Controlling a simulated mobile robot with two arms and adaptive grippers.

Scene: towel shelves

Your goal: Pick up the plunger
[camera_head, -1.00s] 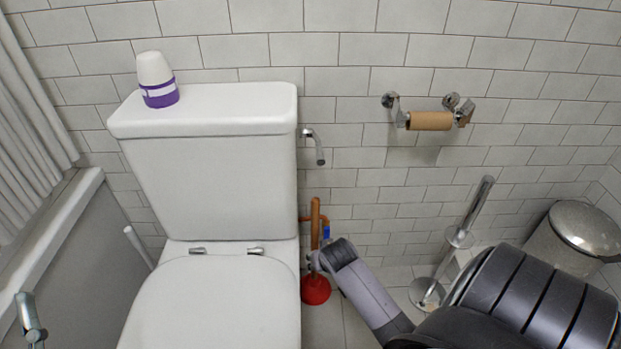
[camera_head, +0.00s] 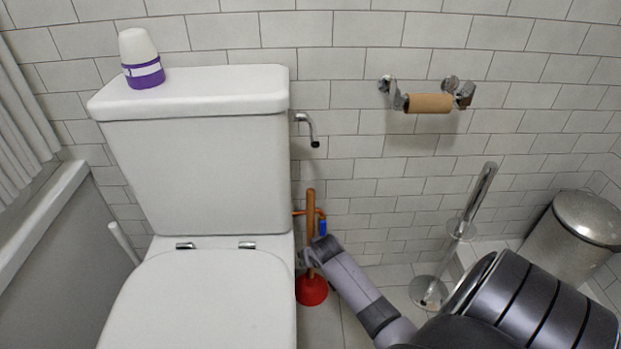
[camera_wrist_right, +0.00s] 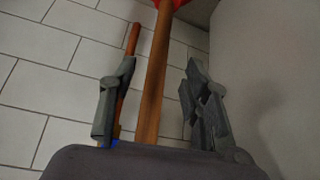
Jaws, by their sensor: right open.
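The plunger has a wooden handle (camera_head: 309,215) and a red rubber cup (camera_head: 311,290). It stands upright on the floor in the gap right of the toilet. My right gripper (camera_head: 308,258) is at the lower part of the handle, just above the cup. In the right wrist view the handle (camera_wrist_right: 155,75) runs between the two open fingers of my right gripper (camera_wrist_right: 157,100), with gaps on both sides. The red cup (camera_wrist_right: 172,3) shows at the top edge there. My left gripper is not in view.
The toilet (camera_head: 205,300) stands close left of the plunger. A copper pipe with a blue valve handle (camera_head: 322,228) is on the wall just behind. A chrome brush stand (camera_head: 470,220) and a metal bin (camera_head: 575,235) stand to the right.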

